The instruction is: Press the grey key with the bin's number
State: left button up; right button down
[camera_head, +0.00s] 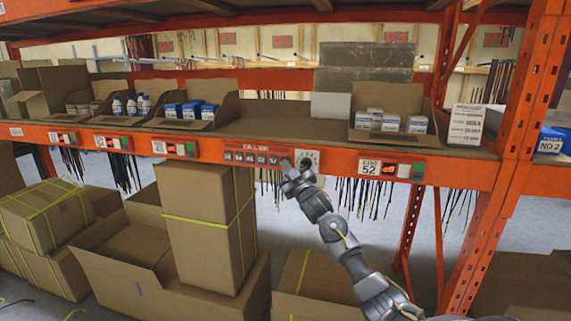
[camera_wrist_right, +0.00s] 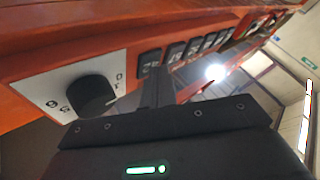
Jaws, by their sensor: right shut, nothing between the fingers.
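A row of small dark grey number keys (camera_head: 250,158) sits on the orange shelf beam in the head view; the digits are too small to read surely. The keys (camera_wrist_right: 175,53) also run up to the right in the right wrist view. The bin label (camera_head: 369,167) to their right reads 52. My right gripper (camera_head: 286,165) is at the right end of the key row, shut and empty. In the wrist view its fingers (camera_wrist_right: 157,82) reach up close to the nearest keys; I cannot tell whether they touch. It hides part of the row's right end. My left gripper is out of view.
A white plate with a black knob (camera_wrist_right: 92,95) is beside the keys. An open carton (camera_head: 388,105) with small white boxes stands above the bin label. A red display (camera_head: 390,169) is right of that label. Tall strapped cartons (camera_head: 205,220) stand below left.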

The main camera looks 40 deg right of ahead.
jog(key=shift+d, duration=0.1)
dwell(0.5)
jog(key=shift+s+a+p, duration=0.4)
jog(key=shift+s+a, duration=0.05)
jog(key=shift+a, duration=0.2)
jog(key=s+a, duration=0.1)
jog(key=s+a+p, duration=0.1)
jog(key=a+p, duration=0.1)
jog(key=a, duration=0.1)
jog(key=shift+s+a, duration=0.1)
jog(key=shift+s, duration=0.3)
dwell(0.7)
